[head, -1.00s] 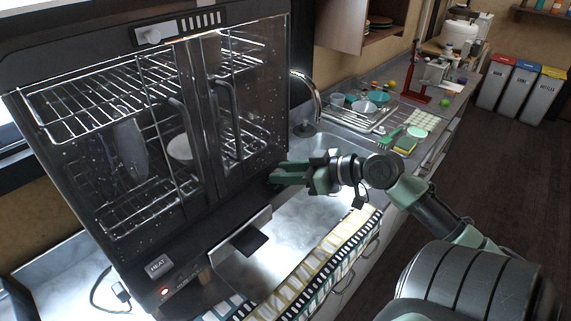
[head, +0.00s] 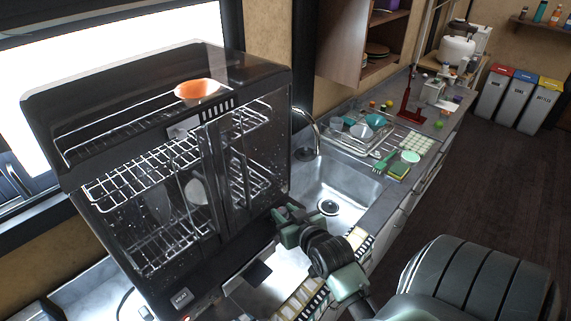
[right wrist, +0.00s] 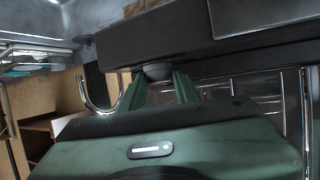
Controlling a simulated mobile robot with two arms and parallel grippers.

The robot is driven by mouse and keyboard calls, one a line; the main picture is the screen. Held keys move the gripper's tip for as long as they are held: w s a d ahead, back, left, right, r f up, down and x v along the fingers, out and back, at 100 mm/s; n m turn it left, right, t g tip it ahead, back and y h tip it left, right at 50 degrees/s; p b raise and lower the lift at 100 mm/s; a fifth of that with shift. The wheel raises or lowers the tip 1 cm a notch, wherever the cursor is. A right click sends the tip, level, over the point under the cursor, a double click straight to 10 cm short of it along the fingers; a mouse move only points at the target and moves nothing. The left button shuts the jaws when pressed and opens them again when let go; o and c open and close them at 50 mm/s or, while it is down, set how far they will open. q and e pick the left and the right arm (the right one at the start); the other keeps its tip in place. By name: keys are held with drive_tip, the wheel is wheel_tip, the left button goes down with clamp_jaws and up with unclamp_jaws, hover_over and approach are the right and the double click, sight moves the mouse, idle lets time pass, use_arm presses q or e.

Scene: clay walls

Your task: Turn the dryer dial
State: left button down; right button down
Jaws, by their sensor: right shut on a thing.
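The dryer is a black cabinet (head: 135,85) with glass doors and wire racks, at the left in the head view. My right gripper (head: 279,222) is at the lower right front corner of the dryer, below the doors. In the right wrist view, its two green fingers (right wrist: 160,82) are shut on a dark round dial (right wrist: 157,71) on the underside or face of a dark panel. In the head view the dial is hidden behind the gripper. My left gripper is in neither current view.
A sink (head: 335,190) and a dish tray (head: 372,150) with dishes lie right of the dryer. A striped mat (head: 300,298) lies along the counter's front edge. Bins (head: 515,98) stand far right.

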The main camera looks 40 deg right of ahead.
drive_tip(key=shift+f+h, duration=0.1)
drive_tip(key=shift+h, duration=0.3)
drive_tip(key=c, duration=1.1)
unclamp_jaws()
drive_tip(key=shift+a, duration=0.1)
drive_tip(key=shift+o, duration=0.2)
drive_tip(key=b+v, duration=0.2)
drive_tip(key=v, duration=0.5)
drive_tip(key=shift+s+r+m, duration=0.2)
drive_tip(key=shift+s+m, duration=0.1)
drive_tip(key=shift+s, duration=0.05)
drive_tip(key=shift+a, duration=0.15)
